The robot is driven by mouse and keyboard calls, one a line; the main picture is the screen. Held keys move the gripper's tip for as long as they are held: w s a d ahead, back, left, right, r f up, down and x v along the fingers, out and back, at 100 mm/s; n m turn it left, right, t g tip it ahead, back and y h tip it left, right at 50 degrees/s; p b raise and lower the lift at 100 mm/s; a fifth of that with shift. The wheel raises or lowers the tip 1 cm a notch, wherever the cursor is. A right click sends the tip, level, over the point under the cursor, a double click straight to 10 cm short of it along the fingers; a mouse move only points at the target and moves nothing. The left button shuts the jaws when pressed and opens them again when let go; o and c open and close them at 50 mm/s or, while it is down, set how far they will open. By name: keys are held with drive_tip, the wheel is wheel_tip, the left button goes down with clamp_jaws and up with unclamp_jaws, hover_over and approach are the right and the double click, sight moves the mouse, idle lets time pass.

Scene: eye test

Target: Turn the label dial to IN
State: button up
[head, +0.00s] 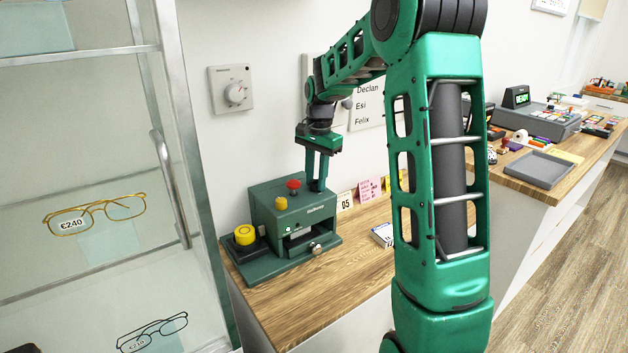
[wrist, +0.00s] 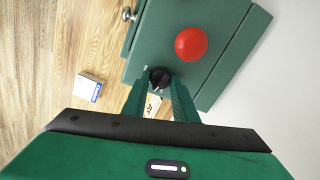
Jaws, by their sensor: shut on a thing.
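The green machine (head: 262,208) stands on the wooden counter and also shows in the wrist view (wrist: 215,22). A black dial (wrist: 159,75) with a pale pointer mark sits on its top, near one edge, beside a red mushroom button (head: 294,184). My gripper (head: 317,187) reaches down to the machine's top right. In the wrist view my gripper (wrist: 160,86) has its two green fingertips on either side of the dial, shut on it. The fingers hide the dial in the head view. I cannot read any IN marking around it.
A yellow button (head: 245,234) on a black base is at the machine's left. A silver knob (head: 316,249) sticks out in front. A small white-and-blue box (head: 382,235) and small cards (head: 369,189) are to the right. A glass cabinet with glasses (head: 95,214) stands left.

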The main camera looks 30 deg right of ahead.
drive_tip(key=n, duration=0.5)
drive_tip(key=shift+w+d+r+n, duration=0.15)
drive_tip(key=shift+w+n, duration=0.15)
drive_tip(key=n, duration=0.4)
drive_tip(key=shift+n, duration=0.3)
drive_tip(key=n, duration=0.5)
drive_tip(key=shift+w+a+g, duration=0.1)
drive_tip(key=shift+a+g, duration=0.1)
drive_tip(key=shift+g, duration=0.1)
drive_tip(key=shift+n, duration=2.8)
drive_tip(key=o, duration=1)
drive_tip(key=shift+o, duration=0.2)
